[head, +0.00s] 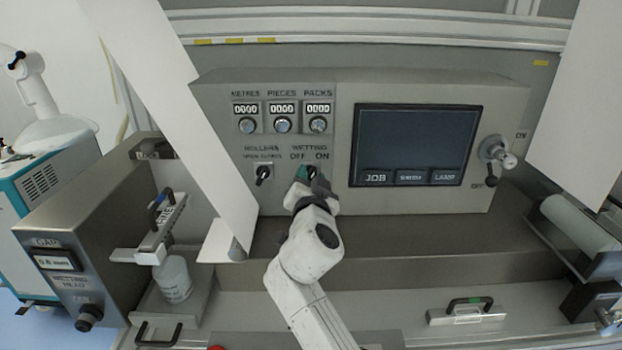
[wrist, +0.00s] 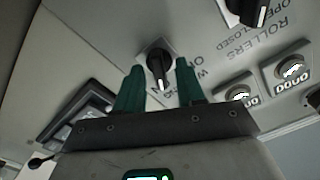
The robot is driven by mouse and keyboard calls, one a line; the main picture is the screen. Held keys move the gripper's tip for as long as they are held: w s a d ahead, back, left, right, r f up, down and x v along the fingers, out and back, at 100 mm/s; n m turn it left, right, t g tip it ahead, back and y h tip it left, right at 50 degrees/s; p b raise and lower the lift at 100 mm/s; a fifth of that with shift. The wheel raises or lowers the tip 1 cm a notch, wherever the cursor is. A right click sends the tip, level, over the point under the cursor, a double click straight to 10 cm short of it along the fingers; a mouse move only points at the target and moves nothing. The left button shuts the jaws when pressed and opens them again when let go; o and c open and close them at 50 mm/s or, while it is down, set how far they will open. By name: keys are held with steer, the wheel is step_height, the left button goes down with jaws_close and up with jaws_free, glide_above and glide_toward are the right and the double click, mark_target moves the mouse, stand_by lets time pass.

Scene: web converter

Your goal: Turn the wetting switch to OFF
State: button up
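The wetting switch (wrist: 160,66) is a black rotary knob with a white pointer mark on a light plate. In the wrist view it sits between the two green fingers of my gripper (wrist: 160,70), with a gap visible on each side. The pointer mark faces down the picture, towards lettering that the fingers partly hide. In the head view my gripper (head: 306,175) is at the panel below the WETTING OFF/ON label (head: 309,151) and covers most of the switch. The pointer's setting cannot be read there.
The ROLLERS knob (head: 263,174) is close on the left. Counters with round knobs (head: 283,124) are above. The dark screen (head: 415,145) is to the right, with a lever switch (head: 496,153) beyond it. A slanted white sheet (head: 175,110) hangs left of the panel.

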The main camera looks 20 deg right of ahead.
jaws_close()
steer(key=shift+n, duration=0.3)
stand_by(0.3)
steer(key=shift+f+n+b, duration=0.1)
steer(key=shift+n+b, duration=0.55)
steer(key=shift+n, duration=0.25)
steer(key=n+b, duration=0.1)
steer(key=n, duration=0.2)
steer(key=shift+a, duration=0.1)
steer(key=n, duration=0.6)
steer(key=shift+a+n, duration=0.15)
steer(key=shift+n, duration=0.15)
